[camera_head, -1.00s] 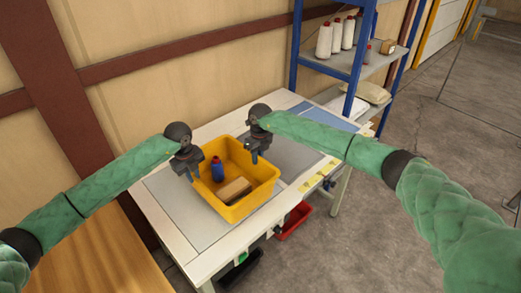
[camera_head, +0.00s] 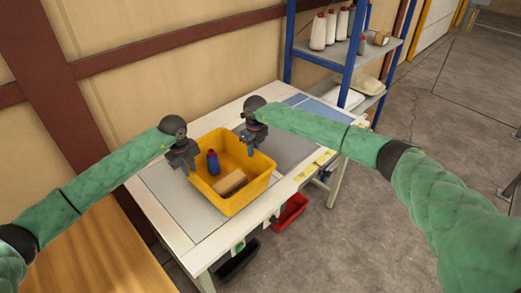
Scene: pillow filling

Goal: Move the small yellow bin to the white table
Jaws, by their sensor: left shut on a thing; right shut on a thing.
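The small yellow bin (camera_head: 232,205) is at the white table (camera_head: 172,232), over its grey mats. I cannot tell whether its base touches the table top. Inside it are a blue bottle with a red cap (camera_head: 213,163) and a tan block (camera_head: 230,183). My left gripper (camera_head: 187,168) is shut on the bin's left rim. My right gripper (camera_head: 250,147) is shut on the bin's far right rim. The fingertips are partly hidden at the rim.
A blue-framed shelf (camera_head: 348,62) with white thread cones stands behind the table at the right. A red bin (camera_head: 290,211) and a black bin (camera_head: 237,262) hang below the table's front edge. A wooden surface (camera_head: 105,250) lies at the lower left. Floor is clear at right.

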